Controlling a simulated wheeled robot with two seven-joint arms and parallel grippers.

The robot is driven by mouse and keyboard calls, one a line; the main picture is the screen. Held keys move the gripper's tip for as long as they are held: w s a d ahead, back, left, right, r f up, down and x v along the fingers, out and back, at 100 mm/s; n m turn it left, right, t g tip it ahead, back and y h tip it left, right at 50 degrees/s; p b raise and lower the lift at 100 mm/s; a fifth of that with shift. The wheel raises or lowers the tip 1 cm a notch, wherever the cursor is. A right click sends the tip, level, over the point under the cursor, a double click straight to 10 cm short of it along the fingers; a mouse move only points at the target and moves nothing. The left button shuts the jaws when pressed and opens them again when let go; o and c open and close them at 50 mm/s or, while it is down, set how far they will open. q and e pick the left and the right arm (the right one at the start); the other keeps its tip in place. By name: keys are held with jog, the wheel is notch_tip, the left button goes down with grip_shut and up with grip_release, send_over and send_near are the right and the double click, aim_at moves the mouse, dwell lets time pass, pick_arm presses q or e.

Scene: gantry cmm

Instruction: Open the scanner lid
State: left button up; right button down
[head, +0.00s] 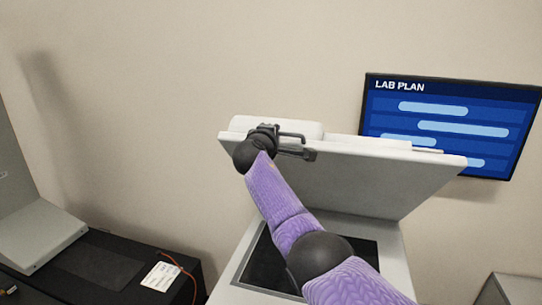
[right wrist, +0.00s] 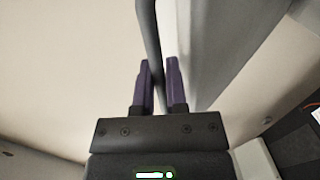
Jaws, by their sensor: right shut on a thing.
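The scanner lid (head: 370,177) is raised and tilted up in the head view, with its underside facing me. The scanner body (head: 393,262) and its dark glass (head: 264,266) show below the lid, partly hidden by my right arm. My right gripper (head: 280,142) is at the lid's upper edge, by a dark bar handle (head: 293,136). In the right wrist view, the two purple fingers (right wrist: 158,85) are shut on the dark handle bar (right wrist: 149,35), which runs between them. My left gripper is not in view.
A wall screen (head: 455,120) reading LAB PLAN hangs behind the lid at right. A black table (head: 110,265) at left holds a white card (head: 160,276) and a reddish cord (head: 180,264). A grey device (head: 40,238) stands at far left.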

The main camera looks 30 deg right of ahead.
jog(key=shift+w+d+r, duration=0.5)
jog(key=shift+d+r, duration=0.15)
jog(key=c, duration=1)
grip_release()
jog(key=shift+w, duration=0.1)
jog(key=b+v, duration=0.3)
jog(key=v, duration=0.6)
jog(key=shift+s+a+b, duration=0.3)
jog(key=shift+s+b, duration=0.05)
